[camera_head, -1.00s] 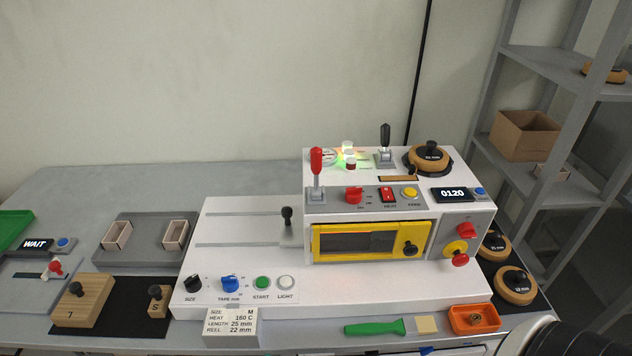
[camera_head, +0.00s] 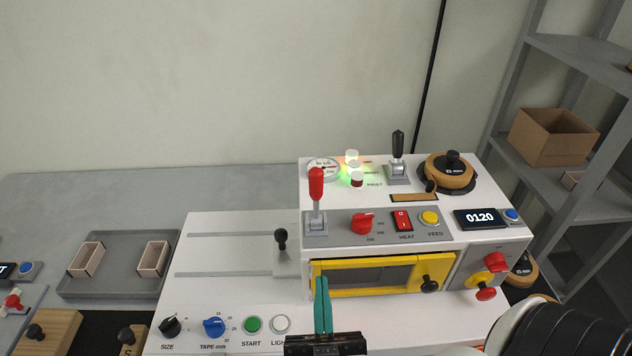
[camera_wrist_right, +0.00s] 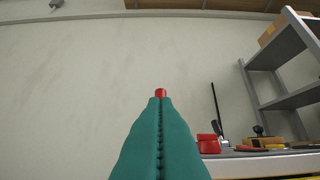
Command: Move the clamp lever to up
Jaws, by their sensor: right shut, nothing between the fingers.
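Two upright levers stand on top of the white machine (camera_head: 240,235): a red-handled lever (camera_head: 316,188) at the front left and a black-handled lever (camera_head: 397,148) further back. No readable label shows which is the clamp lever. My right gripper (camera_head: 321,281) has teal fingers, shut and empty, in front of the yellow-framed door and below the red lever. In the right wrist view the shut fingers (camera_wrist_right: 160,102) point forward, and a red tip (camera_wrist_right: 161,92), probably the red lever's, shows just beyond them. No contact with the lever is visible. My left gripper is out of view.
A red dial (camera_head: 362,223), red heat switch (camera_head: 402,221) and yellow feed button (camera_head: 429,218) sit right of the red lever. The yellow-framed door (camera_head: 419,277) is below. A wooden reel (camera_head: 447,171) is at the back right. Open air lies above the machine.

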